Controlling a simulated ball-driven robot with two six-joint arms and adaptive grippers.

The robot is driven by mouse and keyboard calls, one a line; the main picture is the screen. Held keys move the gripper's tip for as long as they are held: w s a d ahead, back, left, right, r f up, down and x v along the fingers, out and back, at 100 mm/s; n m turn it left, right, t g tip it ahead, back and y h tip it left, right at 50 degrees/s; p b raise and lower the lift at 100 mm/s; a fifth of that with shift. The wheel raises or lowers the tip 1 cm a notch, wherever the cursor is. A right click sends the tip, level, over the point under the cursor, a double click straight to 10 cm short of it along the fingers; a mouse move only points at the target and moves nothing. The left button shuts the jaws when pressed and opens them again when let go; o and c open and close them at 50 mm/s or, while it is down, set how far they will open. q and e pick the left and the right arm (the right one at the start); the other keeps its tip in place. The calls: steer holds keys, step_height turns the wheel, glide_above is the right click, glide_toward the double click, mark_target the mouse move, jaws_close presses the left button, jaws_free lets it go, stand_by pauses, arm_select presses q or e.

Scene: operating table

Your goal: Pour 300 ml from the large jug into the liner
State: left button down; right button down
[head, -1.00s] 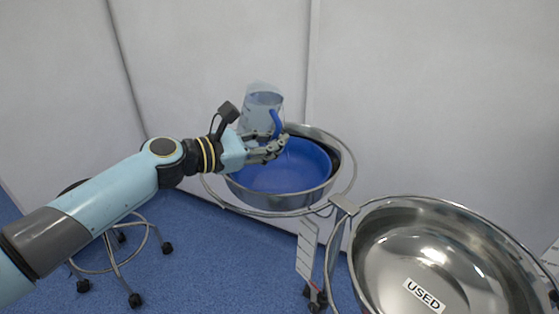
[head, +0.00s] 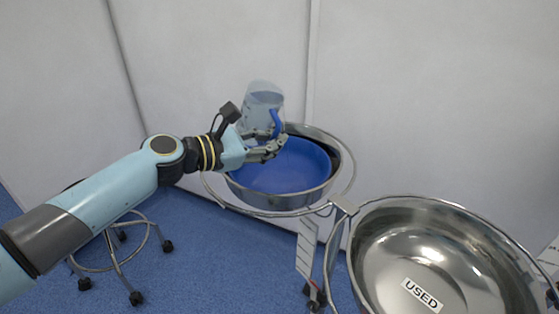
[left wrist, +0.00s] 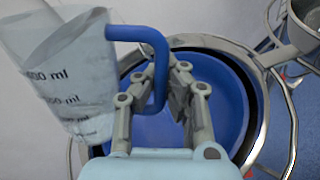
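The large jug (head: 262,108) is clear with a blue handle (head: 277,123) and holds clear liquid. My left gripper (head: 273,148) is shut on its handle and holds it over the far left rim of the steel basin. In the left wrist view the jug (left wrist: 72,80) shows ml marks and leans slightly, and the handle (left wrist: 158,65) passes between the fingers (left wrist: 172,100). The blue liner (head: 285,172) sits in the steel basin, below and beside the gripper. I see no stream of liquid. My right gripper is not in view.
A second steel basin (head: 380,250) labelled USED stands at the front right on a shared ring stand. A wheeled stand base (head: 112,262) is on the floor at left. A pale wall is close behind the basins.

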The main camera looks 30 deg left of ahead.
arm_select(q)
steer(key=shift+a+r+m+p, duration=0.15)
steer(key=shift+m+p, duration=0.15)
steer(key=shift+p, duration=0.1)
stand_by(0.7)
steer(key=shift+w+a+f+m+y+p, duration=0.1)
steer(key=shift+a+f+m+y+p, duration=0.3)
steer(key=shift+a+f+m+y, duration=0.55)
stand_by(5.0)
steer(key=shift+m+g, duration=0.3)
steer(key=shift+m, duration=0.05)
stand_by(0.6)
